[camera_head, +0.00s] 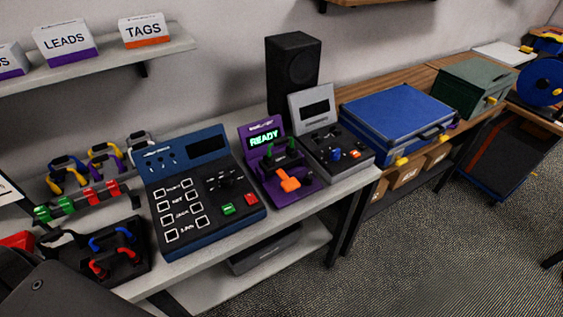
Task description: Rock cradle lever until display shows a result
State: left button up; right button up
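The purple cradle (297,195) stands on the workbench between the blue test box and a dark grey tester. Its display (264,138) is lit and reads READY in green. An orange lever (289,183) sticks up at the front of the cradle. Dark green clips or posts (279,154) stand on the cradle behind the lever; whether a cable is seated there is too small to tell. A dark arm part of mine fills the lower left corner. Neither gripper shows in the head view, and nothing touches the lever.
The blue test box (247,213) with buttons stands left of the cradle, the grey tester (352,160) right of it. A black speaker (292,72) is behind. A blue case (397,112) lies farther right.

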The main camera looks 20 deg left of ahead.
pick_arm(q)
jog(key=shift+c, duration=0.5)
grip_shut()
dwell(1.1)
